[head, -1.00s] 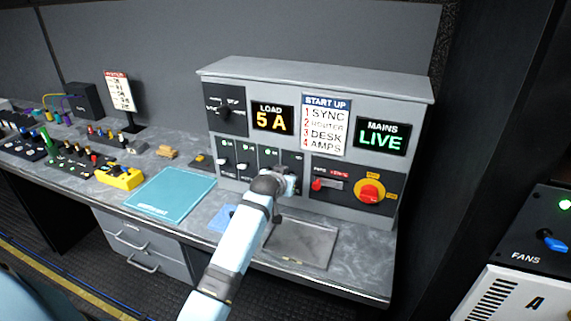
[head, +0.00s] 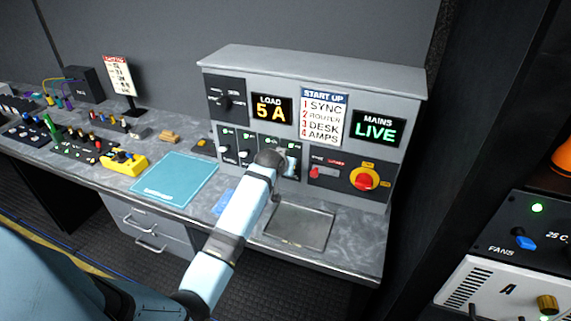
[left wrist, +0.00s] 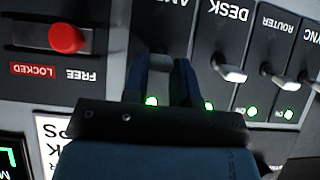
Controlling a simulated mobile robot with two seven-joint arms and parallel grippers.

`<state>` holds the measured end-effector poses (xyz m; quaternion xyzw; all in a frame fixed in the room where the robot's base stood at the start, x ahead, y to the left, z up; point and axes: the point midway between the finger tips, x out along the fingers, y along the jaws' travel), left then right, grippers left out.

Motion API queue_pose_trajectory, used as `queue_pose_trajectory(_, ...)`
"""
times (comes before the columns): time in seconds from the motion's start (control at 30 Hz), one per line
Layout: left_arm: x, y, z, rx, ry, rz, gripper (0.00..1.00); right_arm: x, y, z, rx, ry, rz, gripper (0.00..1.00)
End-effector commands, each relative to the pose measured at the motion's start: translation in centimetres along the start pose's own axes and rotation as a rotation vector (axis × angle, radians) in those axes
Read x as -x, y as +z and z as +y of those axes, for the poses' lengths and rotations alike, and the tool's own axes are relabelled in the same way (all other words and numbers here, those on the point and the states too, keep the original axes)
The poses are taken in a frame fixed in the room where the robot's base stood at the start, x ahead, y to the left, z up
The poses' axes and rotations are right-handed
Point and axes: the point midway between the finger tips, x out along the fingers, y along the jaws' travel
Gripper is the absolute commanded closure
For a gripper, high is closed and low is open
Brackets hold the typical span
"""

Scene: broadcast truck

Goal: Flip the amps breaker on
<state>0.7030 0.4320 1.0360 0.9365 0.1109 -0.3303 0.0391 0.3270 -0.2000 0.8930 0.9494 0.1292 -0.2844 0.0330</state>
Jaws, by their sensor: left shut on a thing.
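The amps breaker (left wrist: 165,25) is the last in the row on the grey power cabinet, rightmost in the head view. My left gripper (left wrist: 160,68) has its two dark fingers around the amps lever and is shut on it; the lever itself is mostly hidden between them. A green lamp (left wrist: 150,101) glows beside the fingers. In the head view the left gripper (head: 288,163) is at the breaker panel, partly covered by my wrist. The desk breaker (left wrist: 230,74) and router breaker (left wrist: 279,80) stand beside it with green lamps lit. My right gripper is out of view.
The load display (head: 271,109) reads 5 A and the mains display (head: 377,129) reads LIVE. A red slider (left wrist: 66,38) marked LOCKED and FREE sits close beside the gripper. A teal folder (head: 174,180) lies on the counter.

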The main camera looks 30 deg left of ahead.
Motion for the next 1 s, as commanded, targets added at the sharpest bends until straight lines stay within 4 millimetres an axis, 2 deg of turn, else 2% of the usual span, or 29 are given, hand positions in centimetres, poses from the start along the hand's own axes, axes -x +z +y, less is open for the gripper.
queue_pose_trajectory(0.03, 0.0, -0.1, 0.0, 0.0, -0.001, 0.002, 0.98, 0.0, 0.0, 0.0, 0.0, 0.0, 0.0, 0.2)
queue_pose_trajectory(0.07, 0.0, -0.1, 0.0, 0.0, -0.001, 0.002, 0.72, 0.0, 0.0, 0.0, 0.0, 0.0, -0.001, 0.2)
queue_pose_trajectory(0.17, 0.0, -0.1, 0.0, 0.0, 0.0, 0.001, 0.49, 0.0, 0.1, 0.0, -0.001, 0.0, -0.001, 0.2)
queue_pose_trajectory(0.43, 0.1, 0.0, 0.0, 0.0, 0.0, 0.001, 0.49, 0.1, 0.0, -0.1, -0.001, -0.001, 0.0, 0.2)
queue_pose_trajectory(0.57, 0.7, 0.0, 0.0, 0.0, 0.0, 0.0, 0.49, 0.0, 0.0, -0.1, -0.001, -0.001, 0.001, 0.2)
queue_pose_trajectory(0.67, 2.2, 0.0, 0.0, 0.0, 0.0, 0.002, 0.49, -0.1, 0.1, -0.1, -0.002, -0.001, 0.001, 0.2)
queue_pose_trajectory(1.0, 9.8, 0.0, 0.0, 0.0, 0.0, 0.004, 0.49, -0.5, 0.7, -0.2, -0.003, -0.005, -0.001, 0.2)
